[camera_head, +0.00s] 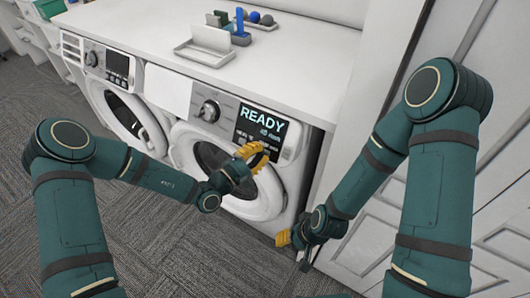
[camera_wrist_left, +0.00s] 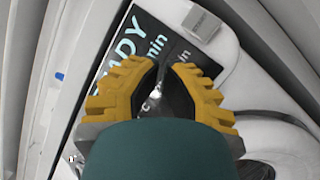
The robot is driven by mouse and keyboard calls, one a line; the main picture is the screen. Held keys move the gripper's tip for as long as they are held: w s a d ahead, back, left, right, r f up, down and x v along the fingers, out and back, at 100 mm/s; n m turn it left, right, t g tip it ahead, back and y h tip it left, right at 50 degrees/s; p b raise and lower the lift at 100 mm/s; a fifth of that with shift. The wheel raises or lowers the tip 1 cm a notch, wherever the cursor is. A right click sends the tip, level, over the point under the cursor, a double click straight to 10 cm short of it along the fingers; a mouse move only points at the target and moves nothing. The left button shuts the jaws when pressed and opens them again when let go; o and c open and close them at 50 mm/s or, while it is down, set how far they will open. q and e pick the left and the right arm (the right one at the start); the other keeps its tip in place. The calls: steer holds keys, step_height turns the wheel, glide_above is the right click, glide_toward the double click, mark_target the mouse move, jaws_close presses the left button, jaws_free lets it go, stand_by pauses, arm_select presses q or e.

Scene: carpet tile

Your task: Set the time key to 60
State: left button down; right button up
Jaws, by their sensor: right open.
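The right-hand washer's black display (camera_head: 261,128) reads READY in large cyan letters, with smaller lines below too blurred to read. In the left wrist view the display (camera_wrist_left: 158,28) shows part of that word and "min". A small pale raised block (camera_wrist_left: 201,23), possibly a key, sits at its edge; no label is legible, and I cannot tell which key is the time key. My left gripper (camera_head: 250,157) is open and empty just in front of the display's lower part; its yellow fingers (camera_wrist_left: 163,88) hide part of the panel. My right gripper (camera_head: 290,239) is open and low by the washer's right corner.
The washer's round knob (camera_head: 209,111) is left of the display, its door (camera_head: 222,165) below. A second washer (camera_head: 118,80) stands left. The white counter (camera_head: 300,55) carries a tray (camera_head: 206,50) and small coloured items. White cabinet doors (camera_head: 495,220) flank the right.

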arm_select(q)
steer(key=shift+w+d, duration=0.1)
stand_by(0.4)
steer(key=shift+w+d+f, duration=0.1)
steer(key=shift+w+f, duration=0.1)
steer(key=shift+w, duration=0.05)
steer(key=shift+w+d+f, duration=0.15)
steer(key=shift+w+d, duration=0.05)
steer(key=shift+w, duration=0.05)
stand_by(0.8)
steer(key=shift+s+a, duration=0.1)
steer(key=shift+s, duration=0.05)
steer(key=shift+s+a+r+p, duration=0.35)
steer(key=shift+s+p, duration=0.1)
steer(key=shift+p, duration=0.1)
steer(key=s+a+r+p, duration=0.2)
steer(key=s+p, duration=0.1)
steer(key=shift+s+a+r, duration=0.15)
steer(key=shift+s+a, duration=0.15)
stand_by(0.5)
